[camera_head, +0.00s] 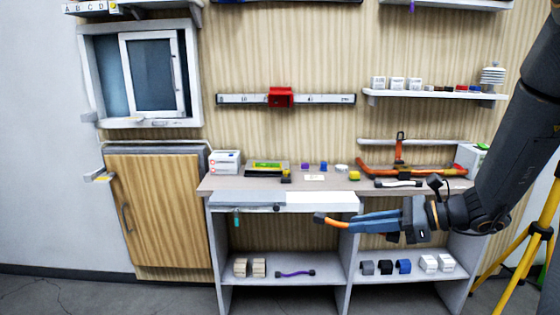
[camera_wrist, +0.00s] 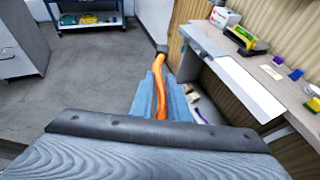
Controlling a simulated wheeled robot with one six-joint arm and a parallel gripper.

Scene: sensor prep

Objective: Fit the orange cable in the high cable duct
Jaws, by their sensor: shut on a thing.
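My gripper (camera_head: 345,221) is shut on the orange cable (camera_head: 327,220), in front of the bench and below its top. The cable's short orange end with a dark tip sticks out past the blue fingers. In the wrist view the orange cable (camera_wrist: 161,100) runs between the fingers of my gripper (camera_wrist: 159,80) and curves up to a dark end. A narrow white strip (camera_head: 372,141) on the wall above the bench's right side may be a cable duct. A higher white rail (camera_head: 235,99) carries a red block (camera_head: 280,97). I cannot tell which is the high duct.
The bench top (camera_head: 330,186) holds a white box (camera_head: 225,162), small coloured blocks and an orange tool-like piece (camera_head: 430,173). The shelf below holds a purple cable (camera_head: 295,274) and several blocks. A yellow tripod (camera_head: 538,235) stands at right. The floor at left is clear.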

